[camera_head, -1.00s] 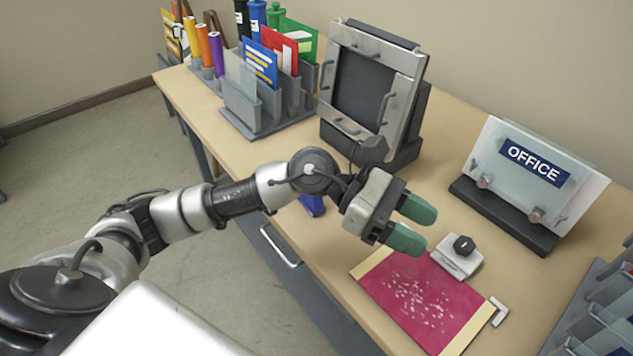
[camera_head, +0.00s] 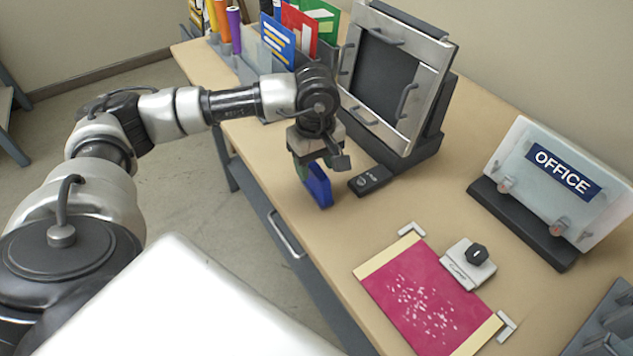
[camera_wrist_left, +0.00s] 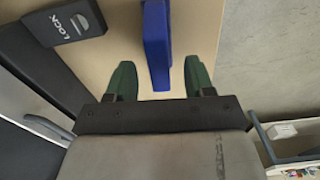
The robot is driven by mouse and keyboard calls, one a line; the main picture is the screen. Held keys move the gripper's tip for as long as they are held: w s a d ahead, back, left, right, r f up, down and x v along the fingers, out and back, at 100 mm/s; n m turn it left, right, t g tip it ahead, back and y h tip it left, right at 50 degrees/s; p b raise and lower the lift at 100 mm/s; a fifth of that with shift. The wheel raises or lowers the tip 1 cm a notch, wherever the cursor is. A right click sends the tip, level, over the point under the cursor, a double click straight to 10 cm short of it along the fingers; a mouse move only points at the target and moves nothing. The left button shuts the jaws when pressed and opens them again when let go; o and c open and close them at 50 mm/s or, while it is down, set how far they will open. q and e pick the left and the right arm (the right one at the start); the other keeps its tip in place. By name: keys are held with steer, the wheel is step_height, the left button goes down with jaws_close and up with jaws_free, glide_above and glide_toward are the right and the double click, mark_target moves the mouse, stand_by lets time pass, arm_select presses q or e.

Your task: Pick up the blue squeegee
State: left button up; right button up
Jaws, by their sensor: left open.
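The blue squeegee (camera_head: 319,185) is on the table, in front of the framed panel unit. In the wrist view, the squeegee (camera_wrist_left: 157,45) reaches from the top edge down between the green fingertips. My left gripper (camera_head: 308,172) points down over it. The same gripper (camera_wrist_left: 161,82) is open in the wrist view, with a finger on each side of the squeegee and a gap to both. The squeegee lies closer to the right finger. In the head view the gripper hides part of it. My right gripper is not in view.
A dark block (camera_head: 370,180), marked LOCK in the wrist view (camera_wrist_left: 66,22), lies close by. The framed panel unit (camera_head: 392,90) stands behind. A pink sheet (camera_head: 428,297) and an OFFICE sign (camera_head: 566,172) are to the right. The table's front edge is near.

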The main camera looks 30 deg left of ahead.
mark_target(316, 180)
arm_select(q)
step_height(316, 180, down, 5)
steer(key=shift+f+p, duration=0.1)
steer(key=shift+p, duration=0.5)
steer(key=shift+c, duration=0.3)
jaws_close()
